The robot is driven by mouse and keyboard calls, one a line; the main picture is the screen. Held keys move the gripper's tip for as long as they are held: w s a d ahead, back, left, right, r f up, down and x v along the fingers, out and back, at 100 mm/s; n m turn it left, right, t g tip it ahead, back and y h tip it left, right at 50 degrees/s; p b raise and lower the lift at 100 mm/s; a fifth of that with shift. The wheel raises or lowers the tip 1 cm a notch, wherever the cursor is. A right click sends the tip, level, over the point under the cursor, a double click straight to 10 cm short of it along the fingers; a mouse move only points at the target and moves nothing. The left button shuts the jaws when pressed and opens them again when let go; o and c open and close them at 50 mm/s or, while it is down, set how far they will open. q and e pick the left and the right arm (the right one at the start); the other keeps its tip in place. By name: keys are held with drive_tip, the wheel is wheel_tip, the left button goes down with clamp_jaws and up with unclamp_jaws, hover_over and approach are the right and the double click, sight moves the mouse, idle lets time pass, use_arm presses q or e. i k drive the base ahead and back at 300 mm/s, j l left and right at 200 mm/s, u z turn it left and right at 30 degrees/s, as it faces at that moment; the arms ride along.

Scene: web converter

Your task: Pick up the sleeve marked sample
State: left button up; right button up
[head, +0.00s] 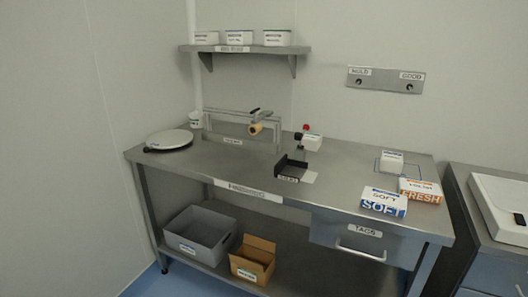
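I cannot read the word sample on any item, so I cannot tell which is the sleeve marked sample. On the steel table are several white, box-shaped packs: one with a blue SOFT band (384,202), one with an orange FRESH band (421,191) behind it to the right, a plain white one (391,162) by an outlined square, and a small one (312,142) beside a red knob. Three white boxes (239,38) with small labels stand on the wall shelf. Neither of my grippers is in view.
The steel table (240,175) carries a round white plate (168,140) at left, a roll holder (258,128) at the back and a dark open tray (292,168) mid-table. A grey bin (203,235) and cardboard box (253,260) stand below. The table's front left is clear.

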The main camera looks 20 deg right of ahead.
sight(392, 163)
drive_tip(key=z, duration=1.35)
